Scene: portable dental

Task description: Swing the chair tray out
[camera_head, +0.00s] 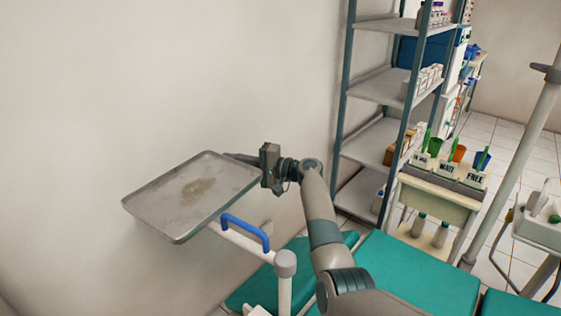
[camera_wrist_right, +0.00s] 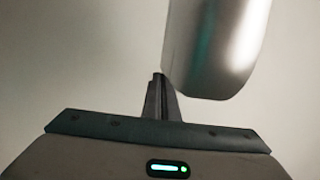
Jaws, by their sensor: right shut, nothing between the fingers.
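The chair tray (camera_head: 160,207) is a grey metal rectangle at the left of the head view, with a brownish stain in its middle. It sits on a pale arm (camera_head: 240,240) with a blue handle (camera_head: 246,231), joined to a pale post (camera_head: 285,268). My right gripper (camera_head: 229,155) reaches in from the right, its fingers at the tray's far right corner and partly hidden by it. In the wrist view the shut, empty fingers (camera_wrist_right: 158,78) are close beside a shiny metal edge (camera_wrist_right: 212,50), likely the tray. I cannot tell whether they touch. My left gripper is not in view.
A bare wall (camera_head: 130,80) is behind the tray. The green dental chair (camera_head: 415,275) lies below my right arm. A metal shelf (camera_head: 378,87) and a small cart (camera_head: 440,190) with labelled bins stand to the right.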

